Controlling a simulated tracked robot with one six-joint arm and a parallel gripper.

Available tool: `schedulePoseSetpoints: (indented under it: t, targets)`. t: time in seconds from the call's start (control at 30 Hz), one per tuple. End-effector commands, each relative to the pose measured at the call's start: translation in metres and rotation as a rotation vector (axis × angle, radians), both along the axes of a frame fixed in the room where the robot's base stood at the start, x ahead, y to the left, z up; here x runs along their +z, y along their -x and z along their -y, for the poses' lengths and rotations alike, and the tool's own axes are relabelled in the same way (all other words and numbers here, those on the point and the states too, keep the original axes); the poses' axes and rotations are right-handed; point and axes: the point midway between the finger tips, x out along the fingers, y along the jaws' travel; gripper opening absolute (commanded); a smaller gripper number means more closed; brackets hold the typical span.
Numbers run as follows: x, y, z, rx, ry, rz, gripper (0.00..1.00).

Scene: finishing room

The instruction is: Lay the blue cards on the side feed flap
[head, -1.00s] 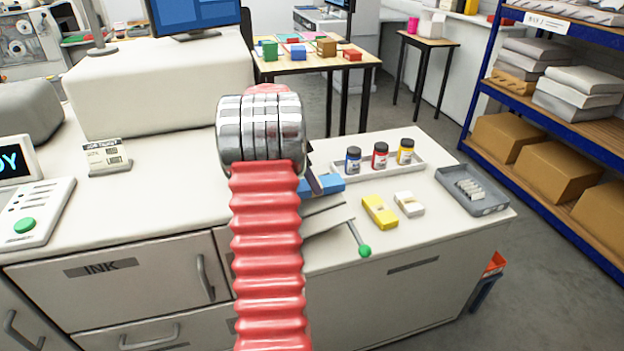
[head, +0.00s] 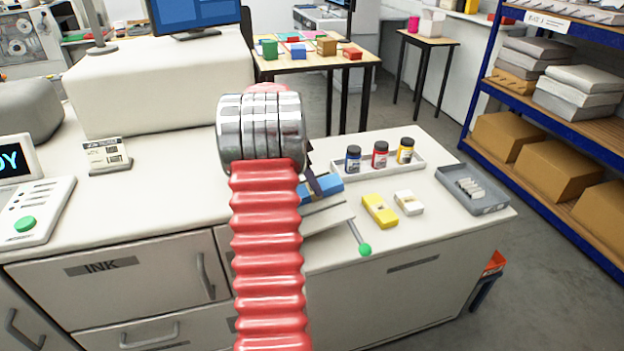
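The blue cards (head: 331,187) show as a small blue block just right of my arm's chrome wrist; their left part is hidden. A pale flap (head: 328,216), which looks like the side feed flap, lies just below and in front of them at the counter's front edge. I cannot tell whether the cards touch it. My gripper (head: 314,182) is mostly hidden behind my arm; only dark finger parts show, crossing in front of the blue cards. Its grip on them cannot be made out. A lever with a green knob (head: 365,249) stands right of the flap.
A yellow block (head: 380,211) and a white block (head: 409,203) lie right of the flap. Behind them a white tray (head: 425,165) holds three ink jars. A grey tray (head: 490,208) sits at the counter's right end. A large pale housing (head: 150,85) stands behind left.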

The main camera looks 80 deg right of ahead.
Motion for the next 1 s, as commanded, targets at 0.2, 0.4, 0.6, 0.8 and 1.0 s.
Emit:
schedulePoseSetpoints:
  t: [0.2,0.4,0.6,0.8,1.0]
  targets:
    - [0.016,-0.003,-0.005,0.002,-0.010,-0.005,0.65]
    - [0.049,-0.015,-0.011,0.002,-0.006,-0.002,0.65]
    - [0.083,-0.026,-0.017,0.000,-0.004,-0.002,0.65]
    - [0.109,-0.035,-0.022,-0.001,-0.004,-0.001,0.65]
    - [0.118,-0.038,-0.025,-0.001,-0.005,-0.002,0.65]
